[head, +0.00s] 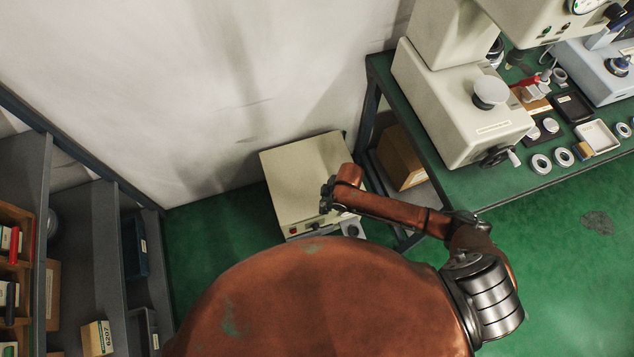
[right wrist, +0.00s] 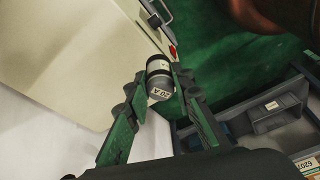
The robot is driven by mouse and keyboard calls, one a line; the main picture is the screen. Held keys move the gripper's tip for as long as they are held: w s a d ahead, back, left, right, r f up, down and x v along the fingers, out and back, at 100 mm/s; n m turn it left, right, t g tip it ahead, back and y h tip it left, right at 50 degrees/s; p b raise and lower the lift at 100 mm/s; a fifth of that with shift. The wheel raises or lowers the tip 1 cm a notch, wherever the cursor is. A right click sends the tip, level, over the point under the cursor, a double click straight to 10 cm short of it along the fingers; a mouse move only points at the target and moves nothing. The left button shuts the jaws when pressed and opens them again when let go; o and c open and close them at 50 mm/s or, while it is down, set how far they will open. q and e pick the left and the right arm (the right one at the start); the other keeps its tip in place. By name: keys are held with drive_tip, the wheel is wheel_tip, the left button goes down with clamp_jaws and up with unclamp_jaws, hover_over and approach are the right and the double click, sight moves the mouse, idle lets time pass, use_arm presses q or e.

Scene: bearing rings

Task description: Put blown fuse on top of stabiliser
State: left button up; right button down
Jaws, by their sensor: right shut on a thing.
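The stabiliser (head: 292,170) is a cream metal box with a red switch on its front, standing on the green floor against the wall. Its top is bare where I see it. It also fills the upper left of the right wrist view (right wrist: 65,60). My right gripper (head: 328,196) appears over the box's front right part in the head view. In the right wrist view it is shut on the blown fuse (right wrist: 159,80), a small grey and white cylinder marked 20 A. I cannot make out the fuse in the head view. My left gripper is not in view.
A green workbench (head: 545,185) with a cream press (head: 465,110) and several rings stands at the right. A cardboard box (head: 400,158) sits under it. Grey shelves (head: 90,235) with bins and boxes stand at the left. Green floor (head: 205,235) is free between shelves and stabiliser.

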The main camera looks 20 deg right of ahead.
drive_tip(key=w+f+b, duration=0.1)
drive_tip(key=w+f, duration=0.1)
drive_tip(key=w, duration=0.1)
drive_tip(key=w+d+f+b, duration=0.1)
drive_tip(key=w+f+b, duration=0.1)
drive_tip(key=w+f, duration=0.1)
drive_tip(key=w+f+b, duration=0.2)
drive_tip(key=w+f, duration=0.1)
drive_tip(key=w, duration=0.2)
drive_tip(key=shift+w+d, duration=0.1)
drive_tip(key=shift+d, duration=0.15)
drive_tip(key=shift+w+f+b, duration=0.4)
drive_tip(key=shift+w+f, duration=0.15)
drive_tip(key=shift+w, duration=0.1)
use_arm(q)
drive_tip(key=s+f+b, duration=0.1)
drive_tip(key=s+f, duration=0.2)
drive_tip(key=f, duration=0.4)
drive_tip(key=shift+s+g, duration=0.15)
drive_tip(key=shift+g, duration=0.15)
use_arm(e)
drive_tip(key=shift+w+f, duration=0.15)
drive_tip(key=shift+f, duration=0.75)
drive_tip(key=shift+w+f, duration=0.1)
drive_tip(key=shift+f, duration=0.75)
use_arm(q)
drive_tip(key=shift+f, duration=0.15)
